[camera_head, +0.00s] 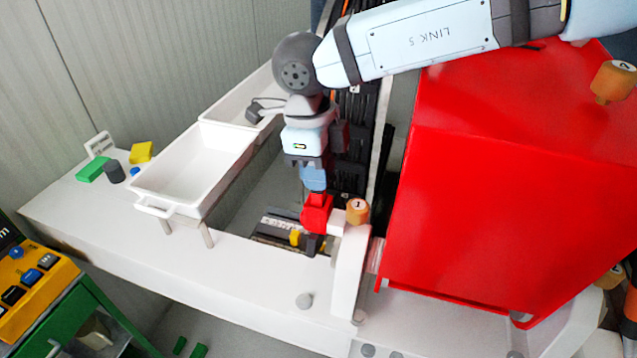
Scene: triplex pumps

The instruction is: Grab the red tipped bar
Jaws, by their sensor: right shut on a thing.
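My right gripper (312,240) hangs down from the arm that comes in from the upper right. It is shut at the gap between the white bench and the red housing. A red piece (317,211), which I take for the red tip of the bar, shows at the jaws. It is close beside a white bracket with an orange knob (357,211). The rest of the bar and the exact contact are hidden by the gripper. My left gripper is not in view.
A large red housing (500,190) fills the right. Two white trays stand on the white bench (100,215), the nearer one (185,196) left of the gripper. Green (93,169) and yellow (141,152) blocks lie at the far left. A yellow button panel (35,275) is lower left.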

